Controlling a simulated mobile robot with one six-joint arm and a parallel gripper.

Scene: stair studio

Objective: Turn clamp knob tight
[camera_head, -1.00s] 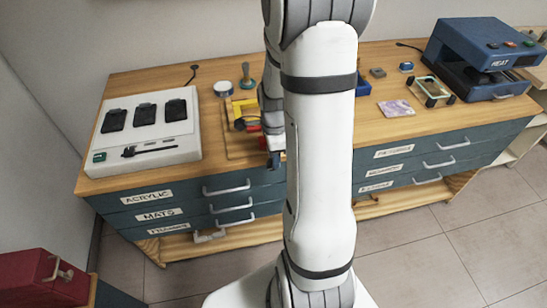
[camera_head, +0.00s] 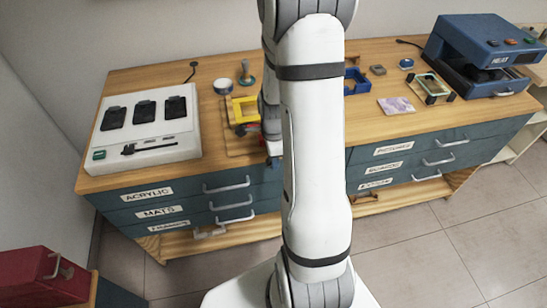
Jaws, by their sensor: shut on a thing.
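The yellow clamp (camera_head: 243,106) stands on a wooden board (camera_head: 237,146) at the middle left of the bench. My gripper (camera_head: 246,130) is low at the clamp's front right side, partly hidden behind my own arm. Dark finger-like parts reach left to the clamp's front. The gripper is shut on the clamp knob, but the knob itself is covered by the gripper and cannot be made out. How far the knob is turned cannot be seen.
A white press panel with three dark pads (camera_head: 140,150) is left of the clamp. A round tin (camera_head: 223,86) and a green-based stamp (camera_head: 246,76) stand behind.

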